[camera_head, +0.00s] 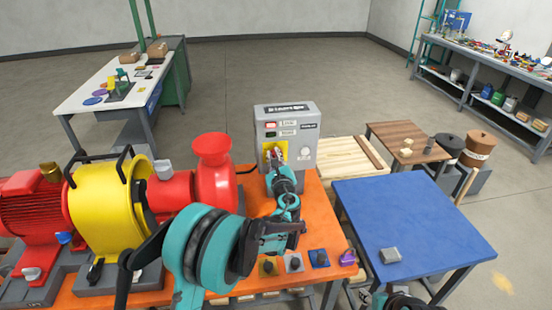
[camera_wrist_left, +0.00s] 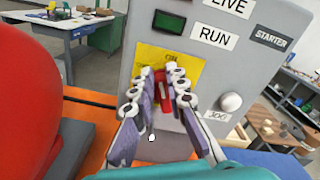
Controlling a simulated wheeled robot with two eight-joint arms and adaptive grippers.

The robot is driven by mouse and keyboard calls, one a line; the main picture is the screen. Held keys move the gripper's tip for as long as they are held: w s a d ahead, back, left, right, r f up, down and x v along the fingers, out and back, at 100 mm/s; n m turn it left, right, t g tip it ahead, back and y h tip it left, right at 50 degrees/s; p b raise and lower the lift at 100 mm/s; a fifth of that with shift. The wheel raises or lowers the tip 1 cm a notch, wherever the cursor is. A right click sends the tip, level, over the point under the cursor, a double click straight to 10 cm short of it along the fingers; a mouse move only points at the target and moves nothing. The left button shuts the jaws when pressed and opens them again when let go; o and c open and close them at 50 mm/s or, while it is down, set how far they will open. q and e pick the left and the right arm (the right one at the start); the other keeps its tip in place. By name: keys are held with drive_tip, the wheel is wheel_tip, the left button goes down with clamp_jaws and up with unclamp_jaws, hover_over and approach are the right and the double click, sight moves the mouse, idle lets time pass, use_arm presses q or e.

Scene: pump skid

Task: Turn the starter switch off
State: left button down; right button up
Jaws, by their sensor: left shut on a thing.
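The grey starter box (camera_head: 302,143) stands at the back of the orange skid bench in the head view. In the left wrist view, the box (camera_wrist_left: 245,70) has a yellow plate (camera_wrist_left: 150,57) with a red switch handle (camera_wrist_left: 164,90) on it. My left gripper (camera_head: 275,155) is at this plate; in the wrist view its fingers (camera_wrist_left: 172,78) are shut on the red handle from both sides. The fingers hide part of the handle and plate. A dark green lamp (camera_wrist_left: 169,21) sits beside the RUN label. My right gripper's fingers do not show.
A red pump (camera_head: 212,175) and yellow guard (camera_head: 105,195) stand left of the box. A round pale knob (camera_wrist_left: 231,102) is right of the switch. A blue table (camera_head: 415,220) with a small grey block (camera_head: 390,255) stands at the right.

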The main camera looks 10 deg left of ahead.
use_arm(q)
drive_tip(key=n+b, duration=0.1)
drive_tip(key=n, duration=0.3)
drive_tip(key=a+f+n+b, duration=0.1)
drive_tip(key=n, duration=0.3)
drive_tip(key=f+n+b, duration=0.1)
drive_tip(key=n, duration=0.3)
drive_tip(key=shift+s+a+f+n+b, duration=0.15)
drive_tip(key=shift+s+n+b, duration=0.05)
drive_tip(key=shift+n+b, duration=0.15)
idle(0.4)
drive_tip(key=c, duration=1.5)
unclamp_jaws()
drive_tip(key=shift+c, duration=0.2)
drive_tip(key=v, duration=1.2)
